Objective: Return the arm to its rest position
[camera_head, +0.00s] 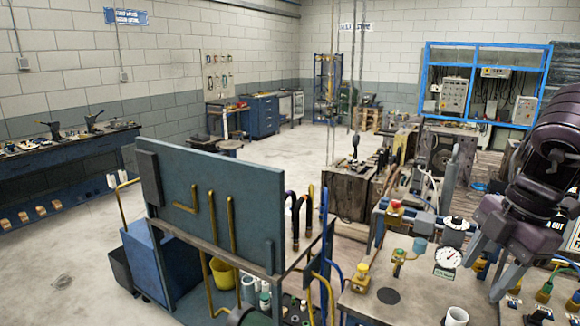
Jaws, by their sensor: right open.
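My right arm (545,165) comes in from the right edge, dark and purplish, bent with its gripper pointing down. My right gripper (484,279) has grey fingers spread apart, with nothing seen between them. It hangs over the right part of a workbench (415,299), just right of a round white dial gauge (447,257). The arm hides part of the bench behind it. My left gripper does not show.
The bench holds a yellow-based fitting (360,278), a white cup (456,317) and several small yellow-handled parts. A cart with a tall grey-green panel (215,205) stands left of it. Wooden crates (350,190) stand behind. Open floor (70,262) lies at the left.

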